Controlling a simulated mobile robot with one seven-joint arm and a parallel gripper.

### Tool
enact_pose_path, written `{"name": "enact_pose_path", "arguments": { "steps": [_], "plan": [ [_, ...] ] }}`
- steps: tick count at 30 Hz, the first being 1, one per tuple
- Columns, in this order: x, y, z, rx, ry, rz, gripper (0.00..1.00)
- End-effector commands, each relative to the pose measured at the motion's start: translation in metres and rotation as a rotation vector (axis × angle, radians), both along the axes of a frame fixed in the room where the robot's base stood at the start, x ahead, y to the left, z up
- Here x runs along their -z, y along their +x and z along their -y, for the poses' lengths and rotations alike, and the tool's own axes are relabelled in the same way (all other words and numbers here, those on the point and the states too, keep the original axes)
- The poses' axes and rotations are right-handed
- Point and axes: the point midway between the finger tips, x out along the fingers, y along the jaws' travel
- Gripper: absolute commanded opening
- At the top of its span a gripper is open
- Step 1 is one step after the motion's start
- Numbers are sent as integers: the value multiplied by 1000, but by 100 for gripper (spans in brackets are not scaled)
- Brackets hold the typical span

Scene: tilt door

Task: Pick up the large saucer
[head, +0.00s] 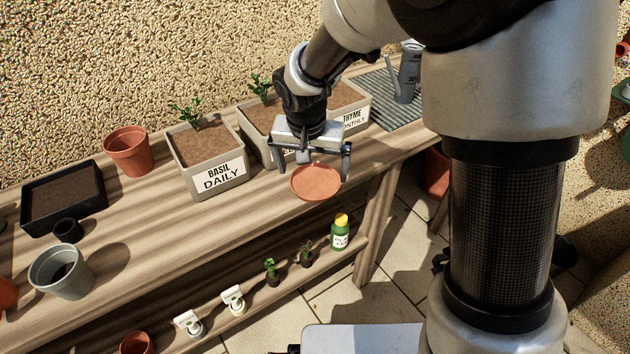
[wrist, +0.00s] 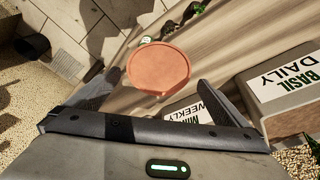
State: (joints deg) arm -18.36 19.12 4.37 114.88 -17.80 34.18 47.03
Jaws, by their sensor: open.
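The large saucer (head: 315,183) is a round terracotta dish near the front edge of the wooden bench. In the wrist view the saucer (wrist: 158,68) shows beyond and between my fingers, nearer the left one in height but roughly centred. My gripper (head: 312,176) is open, with its fingers pointing down on either side above the saucer. In the wrist view my gripper (wrist: 150,90) has its fingers spread wide with nothing held between them. I cannot tell how large the gap between fingertips and saucer is.
The bench (head: 130,225) holds a basil planter (head: 208,160), a thyme planter (head: 350,105) and another planter between them, close behind my gripper. A terracotta pot (head: 127,151) and grey pot (head: 62,272) stand left. A green bottle (head: 340,235) stands on the lower shelf.

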Motion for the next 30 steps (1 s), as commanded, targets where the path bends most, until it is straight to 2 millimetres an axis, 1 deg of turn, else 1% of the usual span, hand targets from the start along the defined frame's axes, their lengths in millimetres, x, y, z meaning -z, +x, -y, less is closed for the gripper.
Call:
{"name": "enact_pose_path", "arguments": {
  "steps": [1,3,8,11,17,18,23,24,30],
  "plan": [
    [9,2,2,1,-1,-3,100],
    [20,5,3,2,-2,-4,100],
    [40,11,4,0,-2,-3,100],
    [45,13,4,0,-1,-1,100],
    [45,13,4,0,0,-1,100],
    [45,13,4,0,0,-1,97],
    [45,13,4,0,0,-1,70],
    [45,14,4,0,0,0,67],
    [43,14,4,0,0,0,67]
  ]
}}
